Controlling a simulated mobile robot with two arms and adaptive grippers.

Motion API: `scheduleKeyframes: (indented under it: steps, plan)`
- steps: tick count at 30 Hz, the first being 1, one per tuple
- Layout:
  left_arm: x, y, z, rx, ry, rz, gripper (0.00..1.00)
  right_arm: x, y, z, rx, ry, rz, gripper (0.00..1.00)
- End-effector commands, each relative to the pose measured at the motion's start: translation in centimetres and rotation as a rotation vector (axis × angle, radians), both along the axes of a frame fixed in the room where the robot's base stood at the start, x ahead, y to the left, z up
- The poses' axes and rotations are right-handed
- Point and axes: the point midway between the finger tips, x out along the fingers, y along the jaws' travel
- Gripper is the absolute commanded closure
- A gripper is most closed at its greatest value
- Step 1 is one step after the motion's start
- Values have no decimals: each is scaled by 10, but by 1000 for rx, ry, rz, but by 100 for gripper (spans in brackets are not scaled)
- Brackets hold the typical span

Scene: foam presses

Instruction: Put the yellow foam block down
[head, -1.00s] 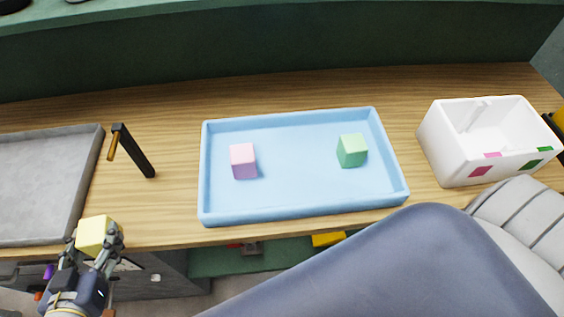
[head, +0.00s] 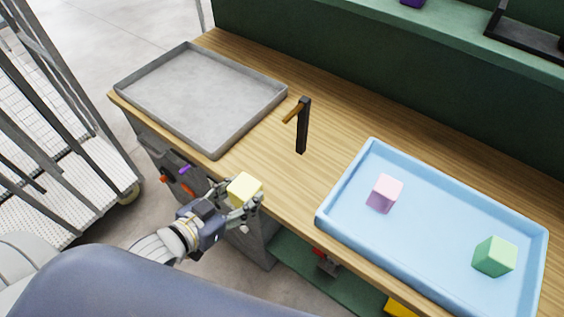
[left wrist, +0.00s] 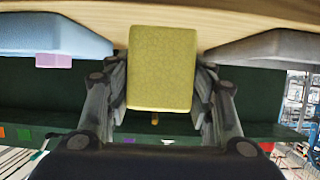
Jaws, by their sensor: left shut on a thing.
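The yellow foam block (head: 244,189) is held between the fingers of my left gripper (head: 240,196), at the front edge of the wooden bench. The left wrist view shows the yellow block (left wrist: 161,68) filling the space between the two fingers. The grey tray (head: 200,95) lies on the bench to the upper left of the gripper and its bare floor is empty. The blue tray (head: 345,185) lies to the right and holds a pink block (head: 384,194) and a green block (head: 494,257). My right gripper is not in view.
A black post with an orange-brown arm (head: 302,125) stands on the bench between the two trays. Bare wood (head: 262,150) shows around it. A metal rack cart (head: 60,150) stands on the floor at the left. A green shelf (head: 440,40) runs along the back.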

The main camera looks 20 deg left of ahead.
Motion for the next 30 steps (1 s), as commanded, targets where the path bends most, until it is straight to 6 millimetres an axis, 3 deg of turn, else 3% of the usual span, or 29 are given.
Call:
scheduleKeyframes:
  steps: [21,26,30]
  plan:
    - [121,-44,3,-1,-2,0,67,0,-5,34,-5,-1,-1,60]
    - [131,-48,1,1,0,-1,67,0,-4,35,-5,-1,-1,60]
    - [131,-48,-14,1,5,0,67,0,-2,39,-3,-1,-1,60]
